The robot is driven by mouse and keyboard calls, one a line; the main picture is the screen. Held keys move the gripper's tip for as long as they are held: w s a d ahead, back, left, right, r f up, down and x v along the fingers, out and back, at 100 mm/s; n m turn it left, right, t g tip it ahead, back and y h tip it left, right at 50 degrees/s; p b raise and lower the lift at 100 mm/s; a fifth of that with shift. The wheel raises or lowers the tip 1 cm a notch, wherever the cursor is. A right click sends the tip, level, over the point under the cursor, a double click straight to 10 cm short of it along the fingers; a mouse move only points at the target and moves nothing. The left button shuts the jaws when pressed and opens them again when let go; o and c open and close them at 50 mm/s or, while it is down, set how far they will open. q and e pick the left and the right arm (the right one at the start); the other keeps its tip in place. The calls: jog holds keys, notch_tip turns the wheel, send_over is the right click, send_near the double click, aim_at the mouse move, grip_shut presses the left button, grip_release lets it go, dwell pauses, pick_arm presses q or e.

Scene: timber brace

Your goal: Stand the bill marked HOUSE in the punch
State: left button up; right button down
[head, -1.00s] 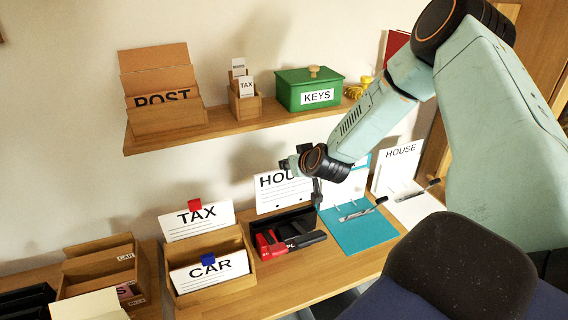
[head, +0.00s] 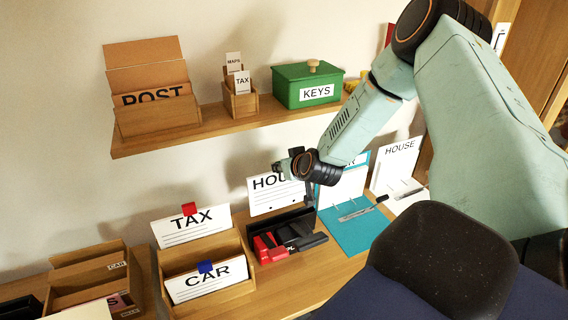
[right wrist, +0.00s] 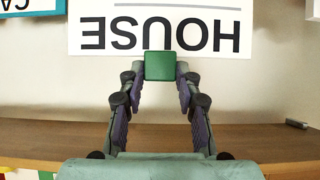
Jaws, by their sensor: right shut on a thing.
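The bill marked HOUSE (head: 268,198) is a white sheet with black letters, upright at the back of the desk. It also shows upside down in the right wrist view (right wrist: 120,42). My right gripper (right wrist: 160,68) is shut on a green tab at the bill's edge. In the head view my right wrist covers the bill's right part. The black punch (head: 290,221) is at the bill's lower edge. I cannot tell whether the bill rests in it or hangs just above or behind it. My left gripper is not in view.
Red and black desk tools (head: 266,248) lie in front of the punch. A wooden sorter (head: 238,292) with TAX and CAR bills stands left. A teal folder (head: 352,232) and a HOUSE folder (head: 398,165) are right. A shelf (head: 215,117) runs above.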

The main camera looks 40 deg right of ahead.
jog(key=f+b, duration=0.4)
jog(key=f, duration=0.1)
jog(key=shift+w+d, duration=0.1)
jog(key=shift+d, duration=0.1)
jog(key=shift+w, duration=0.1)
dwell(0.7)
jog(key=shift+a+r, duration=0.1)
jog(key=shift+s+r+p, duration=0.15)
jog(key=shift+s+p, duration=0.1)
jog(key=shift+p, duration=0.1)
jog(key=shift+w, duration=0.1)
